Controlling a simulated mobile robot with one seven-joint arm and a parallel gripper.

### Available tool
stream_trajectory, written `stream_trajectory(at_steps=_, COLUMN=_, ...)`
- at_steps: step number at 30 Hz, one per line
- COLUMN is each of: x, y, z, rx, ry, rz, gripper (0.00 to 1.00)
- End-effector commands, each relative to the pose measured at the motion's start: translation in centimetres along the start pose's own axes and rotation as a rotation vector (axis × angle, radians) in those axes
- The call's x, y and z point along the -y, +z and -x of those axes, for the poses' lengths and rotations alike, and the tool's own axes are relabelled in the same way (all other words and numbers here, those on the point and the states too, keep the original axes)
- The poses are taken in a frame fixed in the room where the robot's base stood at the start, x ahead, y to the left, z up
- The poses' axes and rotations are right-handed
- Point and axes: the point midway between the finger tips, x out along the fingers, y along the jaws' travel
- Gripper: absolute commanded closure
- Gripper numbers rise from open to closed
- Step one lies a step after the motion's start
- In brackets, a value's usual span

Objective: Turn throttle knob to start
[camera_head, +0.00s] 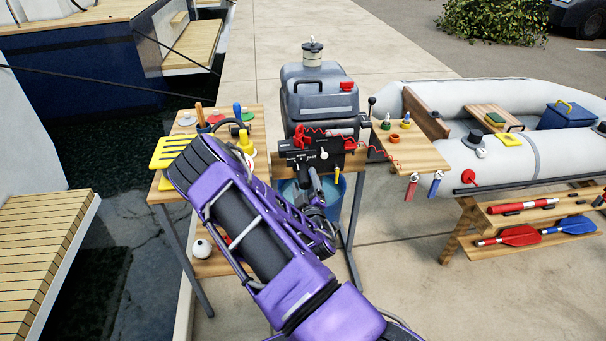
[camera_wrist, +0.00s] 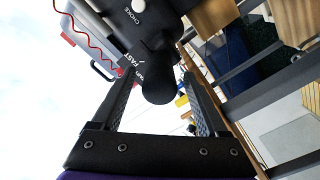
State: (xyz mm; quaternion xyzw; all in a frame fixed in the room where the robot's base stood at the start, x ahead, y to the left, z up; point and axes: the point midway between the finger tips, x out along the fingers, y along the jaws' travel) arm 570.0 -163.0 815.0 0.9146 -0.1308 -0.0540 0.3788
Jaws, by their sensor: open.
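The outboard motor (camera_head: 318,98) stands upright at the middle of the head view, with a black control panel (camera_head: 298,158) on its near side. In the wrist view the panel (camera_wrist: 118,22) carries the words CHOKE and FAST; another word is partly hidden. A dark, rounded throttle knob (camera_wrist: 158,88) sticks out from the panel towards the wrist camera. My gripper (camera_wrist: 162,75) is open, with one finger on each side of the knob. Small gaps seem to show beside it; I cannot tell if either finger touches. In the head view my arm covers part of this area.
A red coiled cord (camera_wrist: 92,38) hangs by the panel. A small shelf (camera_head: 412,150) with hanging keys is on the right. An inflatable boat (camera_head: 545,160) lies further right.

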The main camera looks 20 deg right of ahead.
Motion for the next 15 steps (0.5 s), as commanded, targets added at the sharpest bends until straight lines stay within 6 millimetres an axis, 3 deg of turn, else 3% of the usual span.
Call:
stream_trajectory(at_steps=6, x=0.0, y=0.0, z=-3.0, rx=0.0, ry=0.0, rz=0.0, gripper=0.23)
stream_trajectory(at_steps=15, x=0.0, y=0.0, z=-3.8, rx=0.001, ry=-0.001, rz=0.0, gripper=0.23)
